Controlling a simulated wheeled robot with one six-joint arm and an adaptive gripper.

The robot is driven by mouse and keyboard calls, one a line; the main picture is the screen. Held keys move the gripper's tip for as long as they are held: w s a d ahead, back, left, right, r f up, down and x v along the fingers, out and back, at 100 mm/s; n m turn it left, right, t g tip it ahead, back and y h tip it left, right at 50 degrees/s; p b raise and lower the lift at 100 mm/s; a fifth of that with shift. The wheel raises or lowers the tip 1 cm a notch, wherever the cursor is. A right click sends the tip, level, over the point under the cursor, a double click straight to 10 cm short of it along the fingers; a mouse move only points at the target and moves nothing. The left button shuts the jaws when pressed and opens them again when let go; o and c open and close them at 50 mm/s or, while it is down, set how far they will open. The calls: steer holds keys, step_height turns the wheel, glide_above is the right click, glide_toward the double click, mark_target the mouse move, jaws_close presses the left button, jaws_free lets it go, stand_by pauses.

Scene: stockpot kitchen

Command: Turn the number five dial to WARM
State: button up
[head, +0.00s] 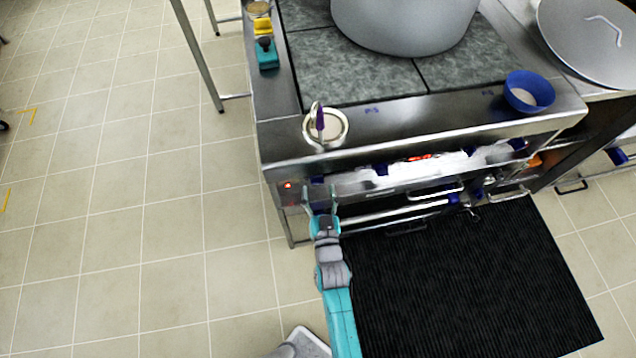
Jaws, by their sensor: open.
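The stove's steel front panel (350,182) carries a row of dark blue dials. One dial (381,168) shows right of my gripper, and another dial (517,144) shows near the right end. A bit of blue also shows just behind my fingertips. Numbers and markings such as WARM are too small to read, so I cannot tell which dial is number five. My gripper (320,193) is open and empty at the left part of the panel. Its fingers point at the panel, and I cannot tell whether they touch it.
A large pot (405,25) stands on the stove top. A small round container (325,130) with a purple-handled utensil and a blue bowl (529,92) sit on the front ledge. Handles and a rail run below the dials. A black mat (470,290) covers the floor in front.

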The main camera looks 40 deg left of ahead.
mark_target(316, 178)
steer(key=shift+x, duration=1.4)
steer(key=c, duration=1.1)
steer(key=n, duration=1)
steer(key=shift+s+a+f+n+y, duration=0.1)
steer(key=shift+n+y, duration=0.3)
steer(key=shift+n, duration=0.3)
